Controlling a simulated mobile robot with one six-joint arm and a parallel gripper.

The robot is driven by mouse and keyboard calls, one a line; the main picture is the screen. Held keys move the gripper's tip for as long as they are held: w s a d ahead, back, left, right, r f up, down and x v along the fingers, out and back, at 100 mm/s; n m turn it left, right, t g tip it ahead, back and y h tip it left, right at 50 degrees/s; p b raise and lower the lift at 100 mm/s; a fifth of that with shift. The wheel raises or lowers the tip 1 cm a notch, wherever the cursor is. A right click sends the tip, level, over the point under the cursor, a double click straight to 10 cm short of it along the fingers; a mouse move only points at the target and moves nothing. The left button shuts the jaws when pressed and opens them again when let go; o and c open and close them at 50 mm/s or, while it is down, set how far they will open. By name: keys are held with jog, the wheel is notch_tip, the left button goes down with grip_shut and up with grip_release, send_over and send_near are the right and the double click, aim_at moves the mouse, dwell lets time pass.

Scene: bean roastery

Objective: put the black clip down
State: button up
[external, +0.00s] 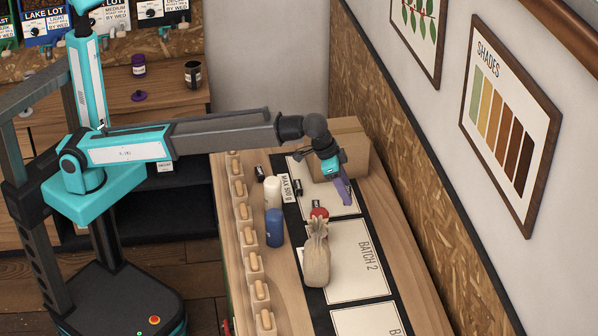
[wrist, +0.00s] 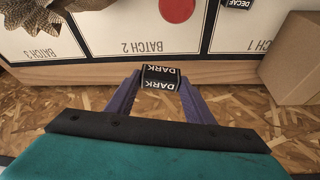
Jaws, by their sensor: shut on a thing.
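My gripper (external: 347,203) is over the Batch 1 end of the counter, fingers pointing down. In the wrist view its purple fingers (wrist: 158,86) are shut on a black clip (wrist: 160,77) with a white-lettered DARK label. The clip appears in front of the counter's wooden border and the chipboard wall panel; its height over the counter cannot be told. In the external view I cannot make out the held clip. Another black clip, labelled DECAF (wrist: 237,4), lies on the Batch 1 card (wrist: 270,22); a dark clip also shows beside that card in the external view (external: 297,187).
A cardboard box (external: 345,140) stands close behind my gripper. A red round thing (external: 319,213), a tied sack (external: 316,265), a blue jar (external: 275,228) and a white jar (external: 272,192) stand nearby. The Batch 2 card (external: 355,258) has bare room.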

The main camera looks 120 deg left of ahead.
jog(key=w+d+f, duration=0.3)
jog(key=d, duration=0.6)
jog(key=w+d+f+n, duration=0.1)
jog(key=w+d+f, duration=0.1)
jog(key=d, duration=0.7)
jog(key=w+d+f+n, duration=0.1)
jog(key=w+d+f, duration=0.2)
jog(key=d, duration=0.6)
jog(key=shift+w+f+g+y, duration=0.3)
jog(key=shift+w, duration=0.8)
jog(key=shift+f+p, duration=0.7)
jog(key=shift+f, duration=2.45)
jog(key=shift+f+p, duration=0.6)
jog(key=shift+f, duration=1.25)
jog(key=shift+f, duration=0.2)
